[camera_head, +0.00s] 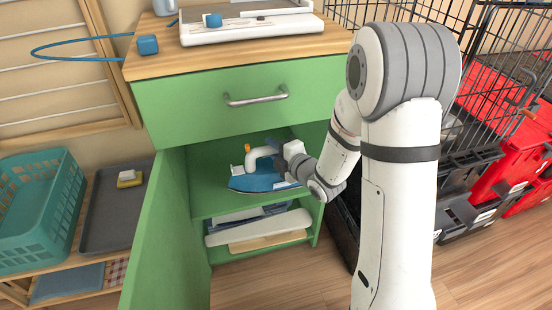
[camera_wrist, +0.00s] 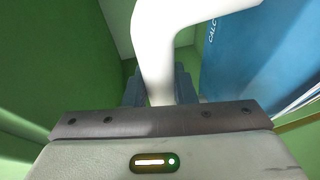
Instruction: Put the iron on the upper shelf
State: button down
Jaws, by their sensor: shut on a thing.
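The iron (camera_head: 262,180) has a blue body, a white handle and an orange button. It is inside the open green cabinet, at the upper shelf (camera_head: 204,204), below the drawer. My gripper (camera_head: 281,155) reaches in from the right and is shut on the iron's white handle. In the wrist view, the handle stands between the two dark fingers of my gripper (camera_wrist: 160,90), and the iron's blue body (camera_wrist: 255,55) is at the right. I cannot tell whether the iron's base touches the shelf. My gripper and wrist hide part of its right end.
The open cabinet door (camera_head: 165,240) stands at the left of the opening. The lower shelf holds flat boards (camera_head: 258,228). A drawer (camera_head: 240,100) is shut above. A teal basket (camera_head: 38,205) and grey tray (camera_head: 115,210) are left; wire crates and red totes (camera_head: 510,165) are right.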

jog(key=w+a+b, duration=0.2)
jog(key=w+a, duration=0.1)
jog(key=w, duration=0.6)
notch_tip(320, 180, down, 7)
jog(key=b, duration=0.3)
jog(key=shift+d+b, duration=0.2)
jog(key=shift+b, duration=0.1)
jog(key=shift+r, duration=0.15)
jog(key=c, duration=1.6)
grip_release()
jog(key=shift+f, duration=0.25)
jog(key=o, duration=0.4)
jog(key=shift+r, duration=0.1)
